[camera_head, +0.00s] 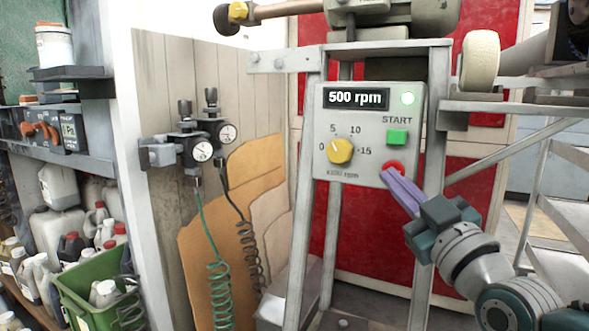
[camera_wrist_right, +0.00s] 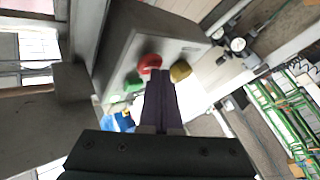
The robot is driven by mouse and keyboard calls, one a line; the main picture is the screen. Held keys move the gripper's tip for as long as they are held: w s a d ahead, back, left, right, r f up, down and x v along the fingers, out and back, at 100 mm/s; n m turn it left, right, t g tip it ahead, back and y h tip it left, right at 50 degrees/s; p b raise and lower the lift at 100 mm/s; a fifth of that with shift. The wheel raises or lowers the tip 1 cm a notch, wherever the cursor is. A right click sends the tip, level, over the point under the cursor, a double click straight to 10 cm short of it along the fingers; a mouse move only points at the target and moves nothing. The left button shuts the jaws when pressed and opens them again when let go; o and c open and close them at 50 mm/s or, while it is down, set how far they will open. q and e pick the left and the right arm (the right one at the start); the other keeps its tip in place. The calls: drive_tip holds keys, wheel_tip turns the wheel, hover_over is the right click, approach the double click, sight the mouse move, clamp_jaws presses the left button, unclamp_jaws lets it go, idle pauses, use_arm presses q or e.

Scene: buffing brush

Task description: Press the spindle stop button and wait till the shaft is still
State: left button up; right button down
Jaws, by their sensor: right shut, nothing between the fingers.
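The red stop button (camera_head: 393,167) is at the lower right of the grey control panel (camera_head: 368,112), below the green START button (camera_head: 397,137). My left gripper is not in view.
A yellow speed knob (camera_head: 340,150) sits left of the stop button. The machine's grey frame (camera_head: 437,100) stands close to my right arm. Gauges (camera_head: 201,150) with coiled hoses are on the wall at left. A green crate (camera_head: 92,290) of bottles stands at lower left.

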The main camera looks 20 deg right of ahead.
drive_tip(key=shift+w+d, duration=0.15)
drive_tip(key=shift+d, duration=0.05)
drive_tip(key=shift+a, duration=0.1)
idle(0.4)
drive_tip(key=shift+s+a+p, duration=0.55)
drive_tip(key=s+a+p, duration=0.3)
drive_tip(key=shift+s+a, duration=0.1)
drive_tip(key=shift+a, duration=0.3)
